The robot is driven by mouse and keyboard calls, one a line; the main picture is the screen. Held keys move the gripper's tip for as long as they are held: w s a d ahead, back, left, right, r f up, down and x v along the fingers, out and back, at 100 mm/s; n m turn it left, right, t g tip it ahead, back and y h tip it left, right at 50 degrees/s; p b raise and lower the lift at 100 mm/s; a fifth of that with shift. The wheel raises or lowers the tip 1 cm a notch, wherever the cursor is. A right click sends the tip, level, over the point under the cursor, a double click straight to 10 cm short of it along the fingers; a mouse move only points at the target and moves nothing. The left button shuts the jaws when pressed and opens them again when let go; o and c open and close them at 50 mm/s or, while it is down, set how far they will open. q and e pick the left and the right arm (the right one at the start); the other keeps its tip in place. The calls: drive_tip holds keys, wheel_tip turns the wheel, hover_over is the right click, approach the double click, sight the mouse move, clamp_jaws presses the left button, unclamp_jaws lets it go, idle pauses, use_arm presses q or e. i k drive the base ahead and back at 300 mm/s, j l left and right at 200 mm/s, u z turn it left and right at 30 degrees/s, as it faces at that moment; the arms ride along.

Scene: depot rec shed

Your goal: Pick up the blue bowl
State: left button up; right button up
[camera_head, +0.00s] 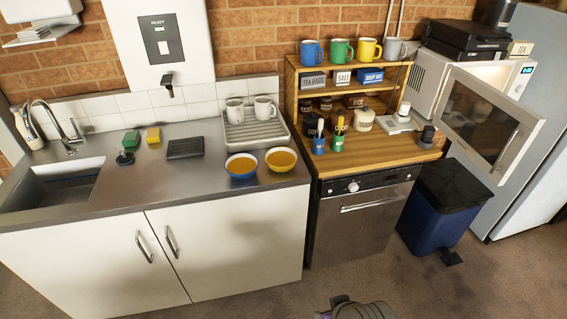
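The blue bowl (242,176) stands upright on the steel counter, near its front edge and left of the oven unit. Its outside is blue with a pale rim, and its inside looks orange-yellow. A yellow bowl (281,168) stands close beside it on the right. Neither of my grippers can be made out in the head view, and nothing covers the blue bowl. A dark grey part at the bottom edge is cut off, and I cannot tell what it is.
A drying rack (257,140) with two white mugs stands behind the bowls. A dark flat pad (185,148), sponges and the sink (62,183) are to the left. The microwave door (487,122) hangs open at right. A blue bin (432,222) stands on the floor.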

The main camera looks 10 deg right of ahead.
sight(240, 165)
drive_tip(key=i+l+u, duration=0.1)
drive_tip(key=u, duration=0.25)
drive_tip(key=i+l+u, duration=0.2)
drive_tip(key=u, duration=0.15)
drive_tip(key=i+l+u, duration=0.15)
drive_tip(key=u, duration=0.2)
